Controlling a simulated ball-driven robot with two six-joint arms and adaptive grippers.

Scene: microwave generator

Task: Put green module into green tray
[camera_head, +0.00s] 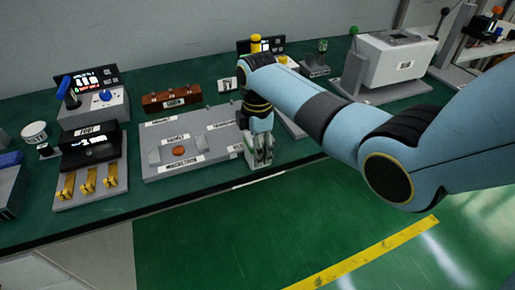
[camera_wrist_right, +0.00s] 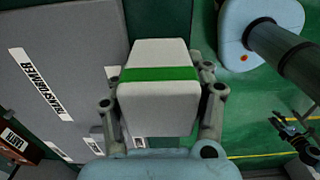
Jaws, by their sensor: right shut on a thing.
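The module, a white block with a green band (camera_wrist_right: 160,74), sits between the fingers of my right gripper (camera_wrist_right: 160,105) in the right wrist view. In the head view my right gripper (camera_head: 258,150) points down and is shut on the block, just right of the grey board (camera_head: 160,136), near the table's front edge. The gripper largely hides the block there. I cannot make out a green tray. A small dark jointed part at the right of the wrist view may be my left gripper (camera_wrist_right: 293,128); its fingers are too small to read.
Left of the board stands a black box with yellow levers (camera_head: 90,160). A brown rack (camera_head: 172,98) lies behind the board. A grey machine with a white box (camera_head: 392,58) stands at the back right. The green floor in front is clear.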

